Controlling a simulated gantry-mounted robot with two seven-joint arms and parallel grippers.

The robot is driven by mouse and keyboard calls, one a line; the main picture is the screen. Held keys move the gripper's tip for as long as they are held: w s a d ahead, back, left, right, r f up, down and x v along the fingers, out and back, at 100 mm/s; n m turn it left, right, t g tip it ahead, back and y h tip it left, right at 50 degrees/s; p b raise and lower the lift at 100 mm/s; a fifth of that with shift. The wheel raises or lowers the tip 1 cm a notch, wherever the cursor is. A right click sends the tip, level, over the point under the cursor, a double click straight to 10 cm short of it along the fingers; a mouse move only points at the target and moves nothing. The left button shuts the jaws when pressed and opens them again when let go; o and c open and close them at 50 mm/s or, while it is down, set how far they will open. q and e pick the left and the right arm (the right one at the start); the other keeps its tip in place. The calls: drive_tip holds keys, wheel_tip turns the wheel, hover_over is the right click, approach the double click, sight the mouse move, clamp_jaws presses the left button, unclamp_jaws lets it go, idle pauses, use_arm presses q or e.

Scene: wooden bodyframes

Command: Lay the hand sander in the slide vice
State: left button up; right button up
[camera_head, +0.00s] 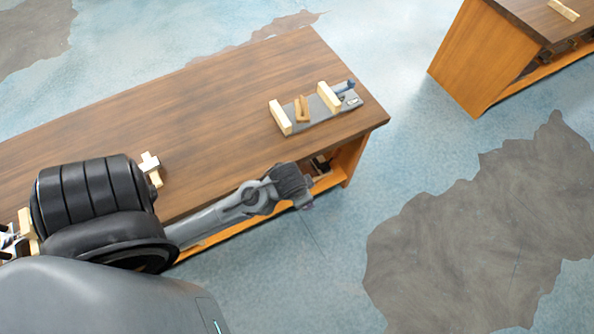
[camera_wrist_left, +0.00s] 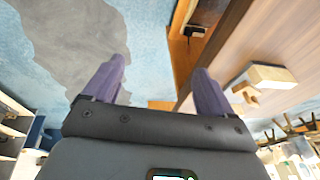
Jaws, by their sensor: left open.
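I cannot identify the hand sander for sure. My left gripper (camera_head: 306,203) is open and empty, beyond the table's front edge and below and left of the vice. Its two purple fingers (camera_wrist_left: 157,85) are spread apart in the left wrist view. My right gripper is not in view.
The brown table (camera_head: 225,115) is clear between the vice and a pale cross-shaped wooden piece (camera_head: 150,168) at the left. My arm covers part of the front edge. A shelf (camera_head: 333,180) lies under the tabletop. Another table (camera_head: 490,55) stands at the upper right.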

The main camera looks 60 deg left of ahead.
use_arm(q)
drive_tip(key=s+d+r+m+h, duration=0.1)
drive_tip(key=s+d+r, duration=0.3)
drive_tip(key=d, duration=0.3)
drive_tip(key=shift+s+h, duration=0.3)
drive_tip(key=shift+s, duration=0.45)
wheel_tip(320, 180, up, 20)
drive_tip(key=p, duration=1.9)
drive_tip(key=shift+p, duration=0.3)
drive_tip(key=shift+f, duration=0.1)
